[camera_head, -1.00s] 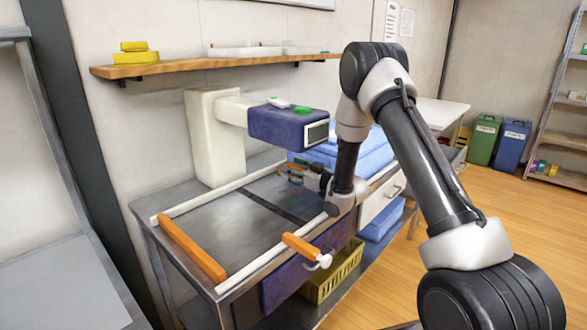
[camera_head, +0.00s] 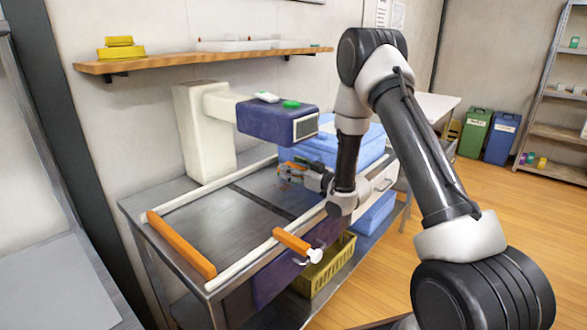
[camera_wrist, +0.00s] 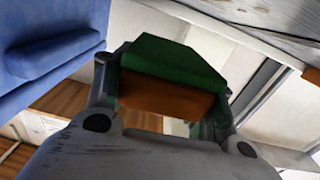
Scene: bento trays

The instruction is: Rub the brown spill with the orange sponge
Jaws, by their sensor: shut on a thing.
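The orange sponge (camera_wrist: 165,97) has a green face and sits between the fingers of my gripper (camera_wrist: 168,100) in the wrist view. My gripper (camera_head: 294,168) is shut on it. In the head view my gripper is low over the far right part of the metal bench top, in front of the blue bin. Small reddish-brown marks, seemingly the brown spill (camera_head: 284,185), show on the bench top just below and left of the gripper. The gripper hides part of that area. I cannot tell whether the sponge touches the surface.
A machine with a blue head (camera_head: 278,121) overhangs the bench behind the gripper. A blue bin (camera_head: 355,152) stands on the right. White rails and an orange bar (camera_head: 181,245) edge the metal bench top (camera_head: 215,220). Its left part is clear.

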